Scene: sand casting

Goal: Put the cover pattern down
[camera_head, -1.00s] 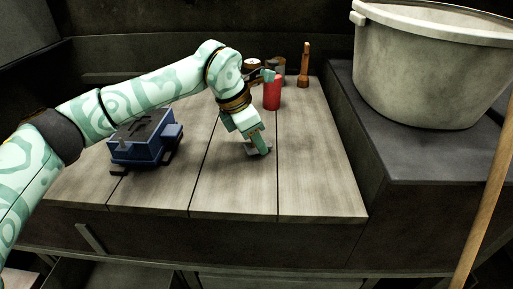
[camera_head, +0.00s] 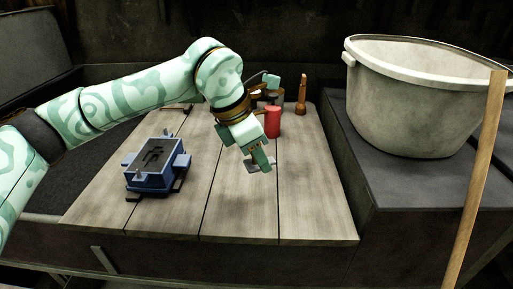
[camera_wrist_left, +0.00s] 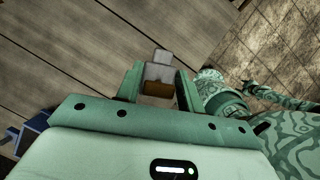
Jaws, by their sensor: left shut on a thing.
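My left gripper (camera_head: 262,160) is shut on a small grey piece, which I take as the cover pattern (camera_head: 254,166). It is over the middle-right part of the wooden table, and I cannot tell whether the piece touches the boards. In the left wrist view the left gripper (camera_wrist_left: 159,84) has its two green fingers on either side of the grey cover pattern (camera_wrist_left: 158,70), with a brown part showing below the grey. The fingers hide part of the piece in the head view. My right gripper is not in view.
A blue flask (camera_head: 158,173) with dark sand stands left on the table (camera_head: 235,215). A red cylinder (camera_head: 272,122) stands just behind the gripper, with a brown upright tool (camera_head: 302,95) further back. A large bucket (camera_head: 415,105) stands right. Boards in front are clear.

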